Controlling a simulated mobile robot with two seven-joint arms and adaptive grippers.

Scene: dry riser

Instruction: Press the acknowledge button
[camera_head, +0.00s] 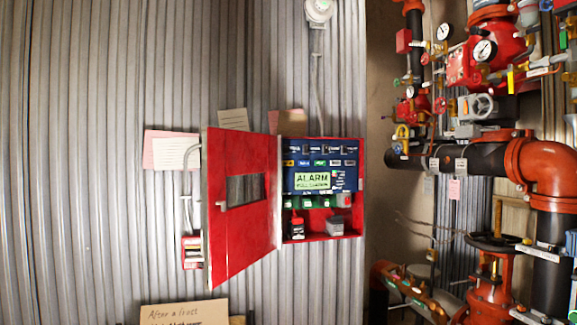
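A red alarm panel box (322,239) is fixed to the corrugated metal wall. Its red door (235,250) with a small window stands open to the left. Inside is a blue control face (318,159) with rows of small switches, labels and small lights. A pale green screen (312,181) on it reads "ALARM" above a smaller line. Small keys or indicators sit right of and below the screen. The acknowledge button cannot be told apart at this size. Neither of my grippers is in view.
Red and black pipework (485,160) with gauges and valves fills the right side. Paper notes (176,153) hang behind the door. A small red box (192,252) is left of the door. A cardboard sign (184,312) stands at the bottom. The wall at left is bare.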

